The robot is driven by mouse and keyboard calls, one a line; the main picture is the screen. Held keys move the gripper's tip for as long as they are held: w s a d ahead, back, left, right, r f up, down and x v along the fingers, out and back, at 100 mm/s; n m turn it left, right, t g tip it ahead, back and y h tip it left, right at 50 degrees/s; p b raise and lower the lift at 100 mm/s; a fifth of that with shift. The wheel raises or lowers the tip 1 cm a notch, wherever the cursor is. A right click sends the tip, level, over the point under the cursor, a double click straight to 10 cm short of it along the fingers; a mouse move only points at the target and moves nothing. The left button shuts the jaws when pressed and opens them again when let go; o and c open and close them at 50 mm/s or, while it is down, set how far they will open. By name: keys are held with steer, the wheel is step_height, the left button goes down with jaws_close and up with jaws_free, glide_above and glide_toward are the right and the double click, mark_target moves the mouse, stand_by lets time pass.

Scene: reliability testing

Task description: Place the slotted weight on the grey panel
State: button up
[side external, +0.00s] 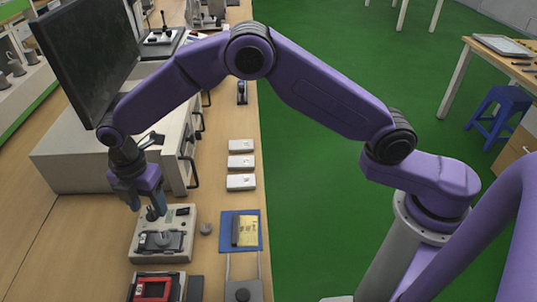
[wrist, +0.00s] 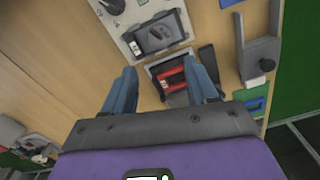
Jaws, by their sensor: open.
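A small round grey piece (side external: 206,228), which looks like the slotted weight, lies on the wooden bench just right of a beige instrument box (side external: 137,251); its slot is too small to make out. The box top carries a dark grey framed panel (side external: 160,242), also seen in the wrist view (wrist: 160,33); I cannot tell for certain that it is the grey panel. My gripper (side external: 146,207) points down over the rear of the box, left of the round piece. Its blue fingers (wrist: 163,85) are apart, with nothing between them.
To the right are a blue mat (side external: 241,214) with a gold block and a grey stand (side external: 243,290). Several white boxes (side external: 241,163) line the bench behind; a monitor (side external: 85,55) stands at left.

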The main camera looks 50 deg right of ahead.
steer(key=s+d+r+m, duration=0.4)
steer(key=s+d+r, duration=0.2)
steer(key=s+d, duration=0.5)
steer(key=s+d+r+m, duration=0.4)
steer(key=s+d+r, duration=0.3)
steer(key=s+d, duration=0.45)
steer(key=s+d+f+m, duration=0.1)
steer(key=s+d+m, duration=0.2)
steer(key=s+d, duration=0.6)
steer(key=shift+m, duration=0.3)
